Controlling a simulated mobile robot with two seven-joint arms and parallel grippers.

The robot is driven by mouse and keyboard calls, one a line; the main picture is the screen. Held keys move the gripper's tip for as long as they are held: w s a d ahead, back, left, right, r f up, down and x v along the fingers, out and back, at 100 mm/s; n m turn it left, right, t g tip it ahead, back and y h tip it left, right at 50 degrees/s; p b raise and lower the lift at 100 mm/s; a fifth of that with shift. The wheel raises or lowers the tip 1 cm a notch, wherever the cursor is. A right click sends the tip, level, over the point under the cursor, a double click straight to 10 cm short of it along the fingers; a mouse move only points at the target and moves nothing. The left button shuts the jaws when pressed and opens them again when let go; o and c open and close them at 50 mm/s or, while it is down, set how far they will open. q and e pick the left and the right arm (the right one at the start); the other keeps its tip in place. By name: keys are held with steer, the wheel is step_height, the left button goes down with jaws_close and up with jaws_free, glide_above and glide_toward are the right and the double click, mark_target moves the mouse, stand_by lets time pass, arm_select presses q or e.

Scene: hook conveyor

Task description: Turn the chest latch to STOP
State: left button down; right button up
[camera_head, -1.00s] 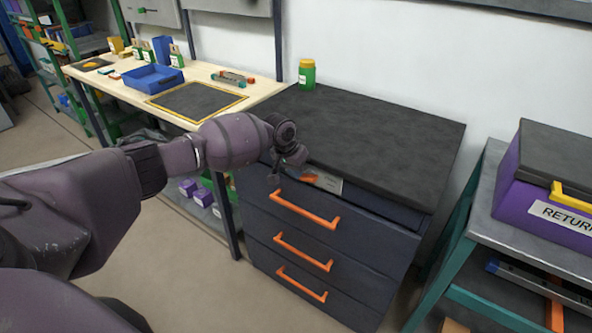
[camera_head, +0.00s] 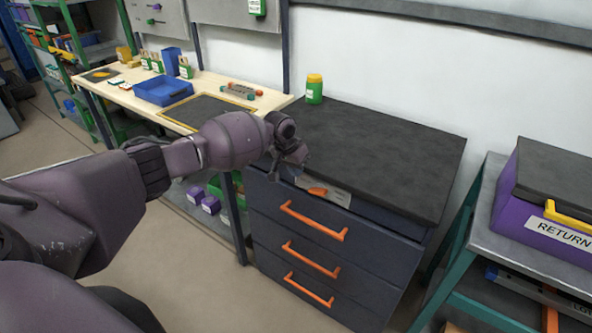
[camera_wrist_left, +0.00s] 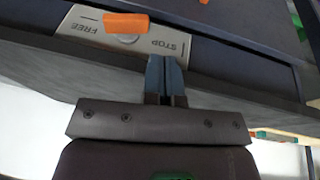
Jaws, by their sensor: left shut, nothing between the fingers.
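The chest latch is a short orange lever (camera_head: 318,191) on a grey plate (camera_head: 338,196) under the front edge of the dark chest top. In the left wrist view the orange lever (camera_wrist_left: 126,23) lies across the plate (camera_wrist_left: 80,27), whose FREE and STOP words appear upside down. The lever sits between the words, closer to FREE, and is clear of STOP. My left gripper (camera_head: 273,172) is at the chest's front top edge, left of the latch. Its fingers (camera_wrist_left: 165,72) are shut and empty, beside the STOP end, apart from the lever. My right gripper is not in view.
The chest front has drawers with orange handles (camera_head: 313,220). A green jar (camera_head: 314,88) stands on the chest top (camera_head: 380,150). A workbench with a blue tray (camera_head: 163,91) is at left; a metal stand (camera_head: 500,238) with a purple RETURN box (camera_head: 535,205) is at right.

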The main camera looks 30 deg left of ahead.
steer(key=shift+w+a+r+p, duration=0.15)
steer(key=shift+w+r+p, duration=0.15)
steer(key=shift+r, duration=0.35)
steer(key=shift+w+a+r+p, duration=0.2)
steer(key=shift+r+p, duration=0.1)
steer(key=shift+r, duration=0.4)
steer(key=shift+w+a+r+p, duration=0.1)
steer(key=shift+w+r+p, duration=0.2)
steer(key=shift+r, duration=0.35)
